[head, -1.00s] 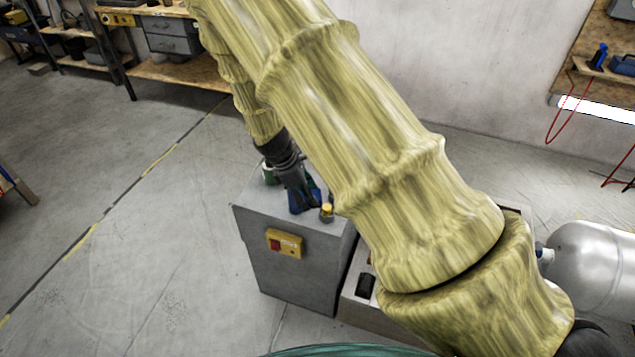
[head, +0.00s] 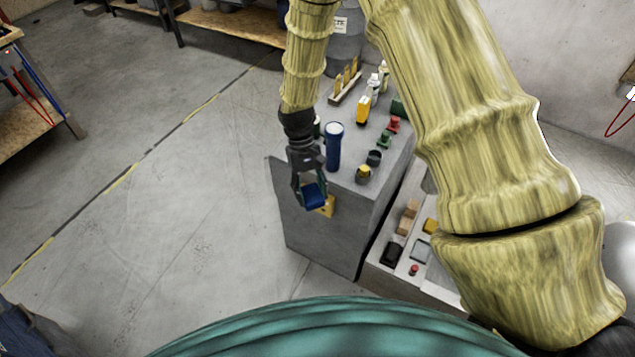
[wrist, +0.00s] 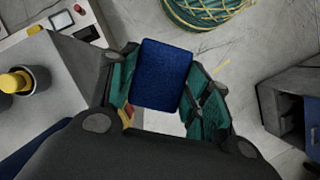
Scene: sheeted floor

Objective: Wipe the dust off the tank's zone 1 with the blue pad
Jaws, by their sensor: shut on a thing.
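My gripper (head: 309,197) is shut on the blue pad (head: 313,196). It holds the pad in the air by the front left edge of the grey cabinet. In the wrist view the pad (wrist: 163,75) sits between the two teal-lined fingers of my gripper (wrist: 165,90), its broad blue face showing. A silver, rounded tank (head: 612,245) shows only as a sliver at the right edge of the head view, mostly hidden behind my arm. Its zones and any dust cannot be made out. The wrist view does not show the tank.
The grey cabinet (head: 310,235) carries a blue flashlight (head: 334,146), a yellow-topped cup (head: 363,173), bottles and coloured knobs. A lower bench (head: 385,275) with small items stands to its right. Open floor lies to the left.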

